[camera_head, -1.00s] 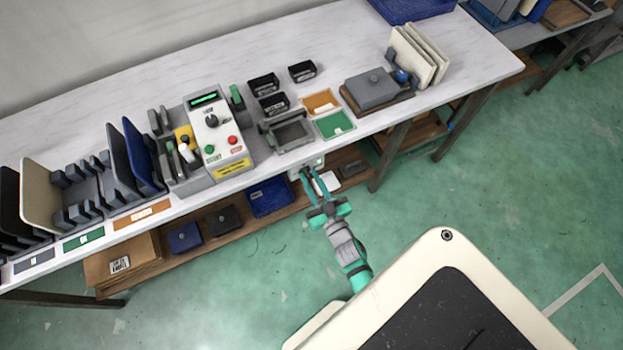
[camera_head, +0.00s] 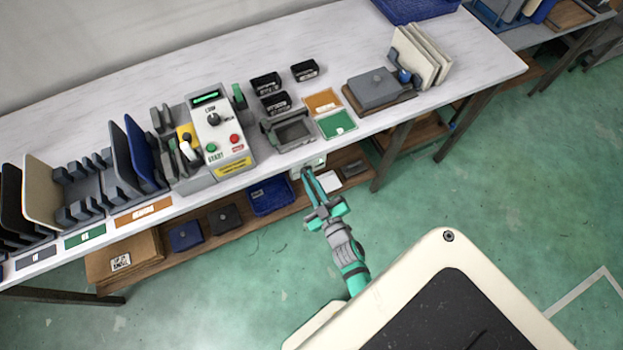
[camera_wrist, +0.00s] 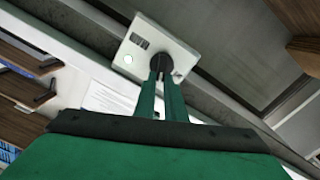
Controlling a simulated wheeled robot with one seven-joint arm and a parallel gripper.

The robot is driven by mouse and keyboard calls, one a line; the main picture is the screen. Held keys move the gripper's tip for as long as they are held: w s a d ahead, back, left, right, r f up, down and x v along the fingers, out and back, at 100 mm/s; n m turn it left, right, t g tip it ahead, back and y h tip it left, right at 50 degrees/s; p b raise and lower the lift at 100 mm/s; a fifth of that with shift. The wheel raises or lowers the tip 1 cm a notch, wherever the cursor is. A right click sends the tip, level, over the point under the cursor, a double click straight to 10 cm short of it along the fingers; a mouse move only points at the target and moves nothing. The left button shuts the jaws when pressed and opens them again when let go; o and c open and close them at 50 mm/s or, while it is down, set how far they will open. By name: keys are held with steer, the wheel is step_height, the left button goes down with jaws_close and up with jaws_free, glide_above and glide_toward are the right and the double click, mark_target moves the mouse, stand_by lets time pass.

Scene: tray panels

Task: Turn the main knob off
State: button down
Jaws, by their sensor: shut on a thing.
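The main knob (camera_wrist: 159,65) is a round black knob on a small white box (camera_wrist: 148,44) with a dark display and a round white spot. The box (camera_head: 319,161) is mounted at the front edge of the bench, partly under it, and shows little in the head view. My gripper (camera_wrist: 161,76) has its two green fingers closed around the knob from the front. In the head view my gripper (camera_head: 307,174) reaches up to the box. The fingertips cover part of the knob, so its pointer direction cannot be told.
A control panel (camera_head: 222,135) with a dial and buttons stands on the white bench (camera_head: 285,45). A frame-like fixture (camera_head: 288,130) sits just above the box. A wooden lower shelf (camera_head: 150,262) holds blue and dark boxes. The green floor in front is open.

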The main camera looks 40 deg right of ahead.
steer(key=n, duration=0.4)
steer(key=f+n, duration=0.1)
steer(key=n, duration=0.3)
steer(key=a+n, duration=0.1)
steer(key=n, duration=0.4)
steer(key=shift+w+a+f, duration=0.1)
steer(key=shift+w+f, duration=0.1)
steer(key=shift+f, duration=0.1)
stand_by(0.4)
steer(key=c, duration=1.8)
jaws_free()
steer(key=shift+s+f, duration=0.1)
steer(key=shift+s, duration=0.05)
steer(key=v, duration=1)
steer(key=shift+s, duration=0.3)
